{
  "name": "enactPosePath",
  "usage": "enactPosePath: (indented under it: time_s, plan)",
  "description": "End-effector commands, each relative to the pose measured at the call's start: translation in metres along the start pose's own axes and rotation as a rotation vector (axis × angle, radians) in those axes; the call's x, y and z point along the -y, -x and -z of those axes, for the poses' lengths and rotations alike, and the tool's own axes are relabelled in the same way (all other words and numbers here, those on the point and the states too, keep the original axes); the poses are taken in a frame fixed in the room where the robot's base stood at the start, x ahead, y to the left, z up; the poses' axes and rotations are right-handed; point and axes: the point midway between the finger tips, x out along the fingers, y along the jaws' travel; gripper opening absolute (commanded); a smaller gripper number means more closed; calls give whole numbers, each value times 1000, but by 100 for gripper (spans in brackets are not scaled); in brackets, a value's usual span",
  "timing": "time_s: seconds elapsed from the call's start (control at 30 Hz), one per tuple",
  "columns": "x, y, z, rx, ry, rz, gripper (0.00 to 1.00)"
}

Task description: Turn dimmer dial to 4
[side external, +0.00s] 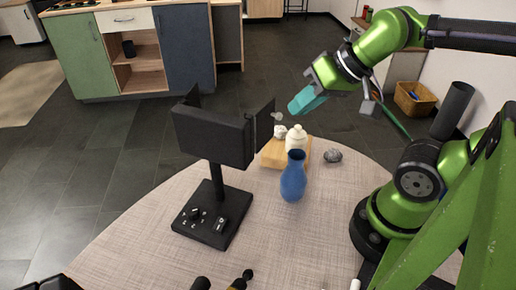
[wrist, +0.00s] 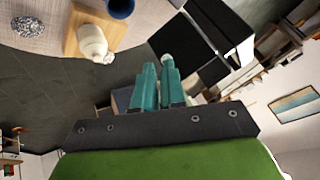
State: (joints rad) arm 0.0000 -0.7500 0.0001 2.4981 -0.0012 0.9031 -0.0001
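The black lamp-like device (side external: 212,135) stands on the table, with a panel on a post above a square base. Its base (side external: 232,205) carries a small dark dial (side external: 195,213) ringed by pale marks, and a switch (side external: 221,224) to its right. The marks are too small to read, so the dial's setting cannot be told. My gripper (side external: 294,108) has teal fingers, is raised right of the panel, and is well apart from the dial. In the wrist view, the fingers (wrist: 157,68) are together with nothing visible held. The black panels (wrist: 190,45) show beyond them; the dial is not visible there.
A blue vase (side external: 293,178) stands right of the base. A grey stone (side external: 333,156) lies farther right. Dark objects (side external: 240,282) lie at the front edge. The table left of the base is clear.

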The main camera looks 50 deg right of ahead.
Motion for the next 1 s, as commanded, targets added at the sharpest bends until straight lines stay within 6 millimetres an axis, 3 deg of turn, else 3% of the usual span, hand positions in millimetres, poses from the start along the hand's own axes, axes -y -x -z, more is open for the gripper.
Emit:
enactPosePath:
  time_s: [0.03, 0.27, 0.57, 0.73, 1.0]
  plan:
    - [2, 3, 2, -3, 1, 1, 18]
    - [20, 44, 28, -7, 0, 3, 54]
    - [70, 28, 59, 219, 249, 4, 56]
    - [116, 5, 76, 375, 452, -11, 56]
    - [181, -35, 74, 547, 706, -53, 56]
